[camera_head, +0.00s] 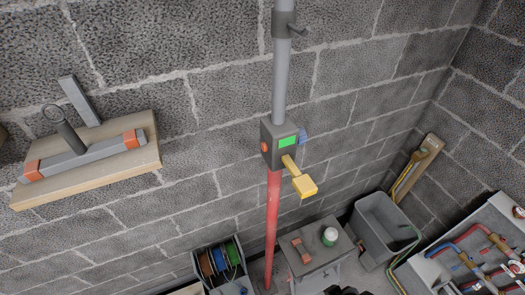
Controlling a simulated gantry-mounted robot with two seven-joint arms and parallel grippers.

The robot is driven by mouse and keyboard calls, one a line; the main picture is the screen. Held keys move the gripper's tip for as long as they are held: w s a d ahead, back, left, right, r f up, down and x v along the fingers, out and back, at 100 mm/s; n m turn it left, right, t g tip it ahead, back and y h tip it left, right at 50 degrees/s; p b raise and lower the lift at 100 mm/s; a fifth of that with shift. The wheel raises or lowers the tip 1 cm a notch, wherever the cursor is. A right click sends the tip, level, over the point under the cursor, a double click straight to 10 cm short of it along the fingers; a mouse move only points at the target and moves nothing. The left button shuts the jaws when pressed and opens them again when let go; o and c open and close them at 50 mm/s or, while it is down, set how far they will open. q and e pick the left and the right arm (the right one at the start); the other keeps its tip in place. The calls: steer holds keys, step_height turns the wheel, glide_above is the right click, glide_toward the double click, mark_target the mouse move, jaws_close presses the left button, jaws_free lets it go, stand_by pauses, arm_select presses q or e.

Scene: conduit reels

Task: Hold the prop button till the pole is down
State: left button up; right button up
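A prop stands against the block wall. Its upper pole (279,85) is grey and its lower pole (272,220) is red. A grey housing (273,157) joins them, with a green panel (287,141) on its front. A small orange-red button (264,147) sits on the left side of the housing. A grey collar with a short handle (285,25) is high on the pole. Nothing touches the button. Neither gripper is in view.
A wooden shelf (140,159) at left bears a grey bar with orange ends and a ringed rod. Below are a crate of coloured reels (219,262), a small grey stand (318,264) with a white-and-green jar (330,236), a grey bin (385,226) and a pipe tray (440,262).

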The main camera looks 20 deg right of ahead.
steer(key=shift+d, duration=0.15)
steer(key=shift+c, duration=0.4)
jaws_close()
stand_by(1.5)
